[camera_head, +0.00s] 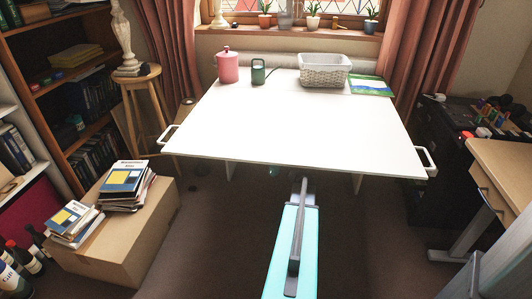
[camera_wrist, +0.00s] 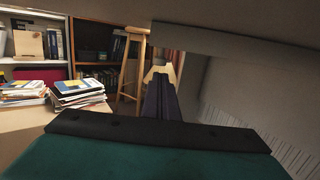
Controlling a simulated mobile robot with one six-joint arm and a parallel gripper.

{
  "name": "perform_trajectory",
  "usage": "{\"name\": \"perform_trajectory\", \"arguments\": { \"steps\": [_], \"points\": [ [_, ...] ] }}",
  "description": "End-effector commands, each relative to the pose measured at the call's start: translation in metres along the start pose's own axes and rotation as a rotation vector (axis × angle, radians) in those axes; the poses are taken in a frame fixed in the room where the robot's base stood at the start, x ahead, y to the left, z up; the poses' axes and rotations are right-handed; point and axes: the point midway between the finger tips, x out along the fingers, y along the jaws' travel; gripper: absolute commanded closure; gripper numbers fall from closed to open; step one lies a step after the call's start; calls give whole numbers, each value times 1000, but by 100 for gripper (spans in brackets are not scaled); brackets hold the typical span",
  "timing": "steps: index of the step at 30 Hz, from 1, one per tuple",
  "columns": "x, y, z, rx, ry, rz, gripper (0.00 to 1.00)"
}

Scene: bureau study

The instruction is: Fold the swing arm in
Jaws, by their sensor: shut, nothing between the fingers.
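The white table (camera_head: 300,120) has a broad top with a white handle at each side, and its front edge faces me. In the wrist view a long grey bar (camera_wrist: 240,52) runs below the pale underside of the top; it looks like the swing arm, but I cannot be sure. In the head view the top hides most of what is beneath, with only short supports (camera_head: 357,183) showing. My gripper (camera_wrist: 160,73) is shut and empty, low under the top, left of the bar in the wrist view. I see no contact with the bar.
A pink canister (camera_head: 228,67), a dark green can (camera_head: 259,72) and a white basket (camera_head: 325,71) stand at the back of the table. A cardboard box (camera_head: 100,240) with book stacks is at left, near a wooden stool (camera_head: 137,78). A wooden desk (camera_head: 505,165) is at right.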

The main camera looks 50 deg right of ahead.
Motion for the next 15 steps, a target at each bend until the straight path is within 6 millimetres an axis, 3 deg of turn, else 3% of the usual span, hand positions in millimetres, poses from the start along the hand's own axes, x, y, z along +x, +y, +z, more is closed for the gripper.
{"name": "perform_trajectory", "arguments": {
  "steps": [15],
  "points": [
    [70, -1, 0, 0, -1, 0, 100]
  ]
}}
